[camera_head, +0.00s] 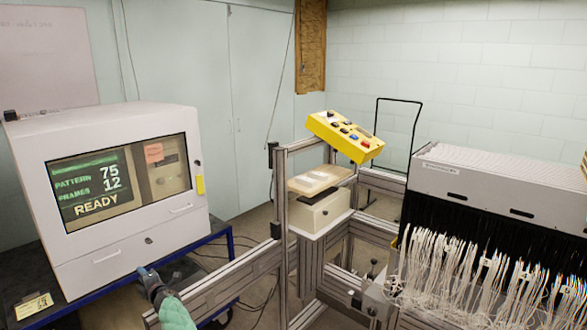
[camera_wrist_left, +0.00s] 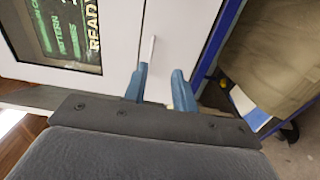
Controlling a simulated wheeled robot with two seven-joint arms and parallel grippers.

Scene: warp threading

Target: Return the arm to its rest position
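My left gripper (camera_head: 147,275) shows at the lower left of the head view, with its arm in a green sleeve (camera_head: 175,314) coming from the bottom edge. It is in front of the lower right part of the white cabinet (camera_head: 105,262). In the left wrist view, its two blue fingers (camera_wrist_left: 159,88) stand apart with nothing visible between them. Beyond them are the cabinet's pale front and a slim handle (camera_wrist_left: 151,50). I cannot tell how far the fingertips are from the cabinet. My right gripper is not in view.
The cabinet's screen (camera_head: 120,180) reads READY. A blue-edged table (camera_head: 222,240) holds the cabinet. A metal frame (camera_head: 240,272) carries a yellow button box (camera_head: 345,137). White threads (camera_head: 480,275) hang at the right. Dark cables lie near the table.

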